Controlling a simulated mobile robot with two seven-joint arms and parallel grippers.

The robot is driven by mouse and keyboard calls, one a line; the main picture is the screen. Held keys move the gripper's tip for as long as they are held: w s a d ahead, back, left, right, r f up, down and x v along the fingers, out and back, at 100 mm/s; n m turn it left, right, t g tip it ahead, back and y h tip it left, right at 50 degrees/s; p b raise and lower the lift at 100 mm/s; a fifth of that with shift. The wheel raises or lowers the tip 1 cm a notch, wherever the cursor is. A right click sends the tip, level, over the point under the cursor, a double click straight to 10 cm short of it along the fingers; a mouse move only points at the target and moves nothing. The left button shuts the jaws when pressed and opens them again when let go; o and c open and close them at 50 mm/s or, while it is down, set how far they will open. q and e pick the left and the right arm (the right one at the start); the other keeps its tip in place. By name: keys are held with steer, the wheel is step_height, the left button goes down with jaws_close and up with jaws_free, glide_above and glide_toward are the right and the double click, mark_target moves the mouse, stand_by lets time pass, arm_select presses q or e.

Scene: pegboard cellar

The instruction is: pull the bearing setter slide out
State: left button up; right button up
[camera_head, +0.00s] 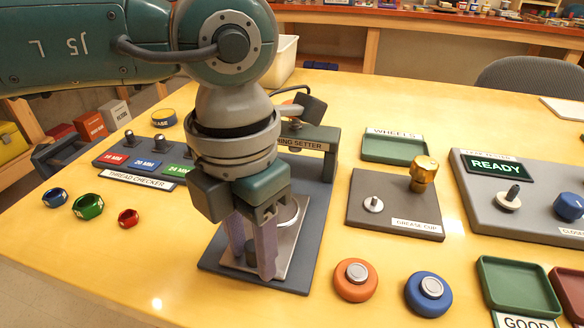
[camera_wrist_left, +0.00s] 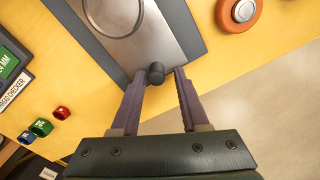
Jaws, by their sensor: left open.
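The bearing setter (camera_head: 322,165) is a dark baseplate with a grey-green bridge, partly hidden behind my left arm. Its slide (camera_head: 291,238) is a pale metal plate with a ring-shaped seat; it also shows in the left wrist view (camera_wrist_left: 172,35). A dark round knob (camera_wrist_left: 155,73) stands at the slide's front end. My left gripper (camera_head: 252,264) points down over the front of the setter, its two purple fingers open. In the left wrist view the knob sits between the fingertips (camera_wrist_left: 158,76), with a visible gap on each side. My right gripper is not in view.
The thread checker (camera_head: 140,160) stands left, with colored nuts (camera_head: 88,206) in front. The grease cup plate (camera_head: 400,215) stands right, with an orange wheel (camera_head: 355,280) and a blue wheel (camera_head: 428,294) in front. The table's front edge is close to the setter.

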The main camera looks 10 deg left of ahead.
arm_select(q)
steer(key=shift+o, duration=0.6)
steer(key=shift+w+r, duration=0.1)
step_height(320, 180, up, 10)
